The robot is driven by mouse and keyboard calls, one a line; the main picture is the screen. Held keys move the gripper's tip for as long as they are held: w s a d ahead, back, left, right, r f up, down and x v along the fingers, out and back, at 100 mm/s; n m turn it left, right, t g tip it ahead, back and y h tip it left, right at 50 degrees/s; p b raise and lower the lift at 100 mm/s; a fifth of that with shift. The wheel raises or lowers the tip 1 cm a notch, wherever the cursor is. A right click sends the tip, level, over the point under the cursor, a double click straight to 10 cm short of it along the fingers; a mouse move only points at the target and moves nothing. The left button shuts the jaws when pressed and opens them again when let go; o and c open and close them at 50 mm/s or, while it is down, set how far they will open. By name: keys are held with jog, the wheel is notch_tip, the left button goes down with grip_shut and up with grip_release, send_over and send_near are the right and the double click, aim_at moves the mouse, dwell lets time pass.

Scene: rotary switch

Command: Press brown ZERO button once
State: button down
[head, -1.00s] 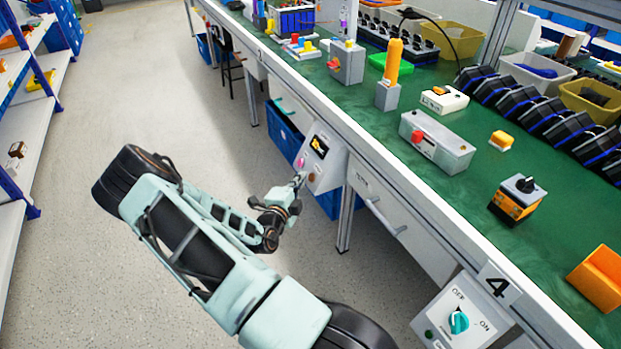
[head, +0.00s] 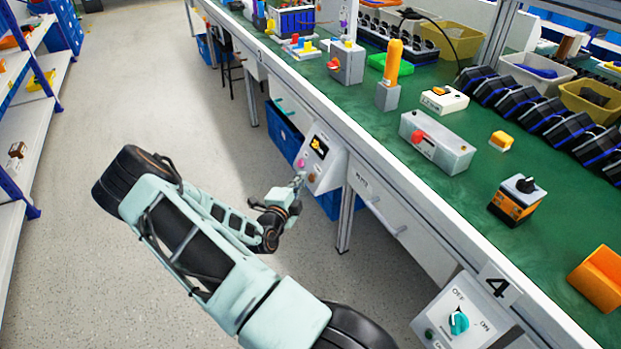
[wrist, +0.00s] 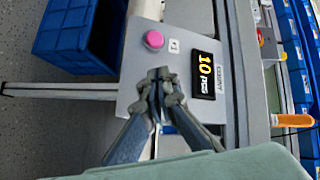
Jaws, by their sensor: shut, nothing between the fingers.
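The counter box (head: 322,160) hangs under the front edge of the workbench. It carries a dark display, a pink button (head: 301,163) and a small brown button (head: 312,178) below the display. In the wrist view the display (wrist: 203,75) reads 10 pcs and the pink button (wrist: 154,40) is clear of the fingers. The brown button is not visible there; the fingers cover part of the panel. My gripper (wrist: 160,76) is shut and empty, its tips over the panel face. In the head view my gripper (head: 299,181) is just left of the brown button; I cannot tell whether it touches.
Blue bins (head: 285,130) stand under the bench beside the box. A drawer (head: 385,210) is to its right. Another box with a teal rotary switch (head: 458,321) hangs at the lower right. The floor (head: 110,100) to the left is free.

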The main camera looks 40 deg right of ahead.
jog(key=shift+d+f, duration=0.1)
jog(key=shift+s+d+f+b, duration=0.1)
jog(key=shift+d+b, duration=0.15)
jog(key=shift+b, duration=0.15)
jog(key=shift+s+d+f+b, duration=0.1)
jog(key=shift+d+f+b, duration=0.1)
jog(key=shift+d+b, duration=0.2)
dwell(0.8)
jog(key=shift+a, duration=0.1)
jog(key=shift+a+r, duration=0.4)
jog(key=shift+a, duration=0.25)
jog(key=shift+w+a+r+p, duration=0.15)
jog(key=shift+w+a+r, duration=0.2)
jog(key=shift+a, duration=0.35)
jog(key=shift+w+a+r+p, duration=0.15)
jog(key=shift+a+r, duration=0.35)
jog(key=shift+a, duration=0.25)
jog(key=shift+w+a+r+p, duration=0.2)
jog(key=shift+a+r, duration=0.2)
jog(key=shift+a, duration=0.3)
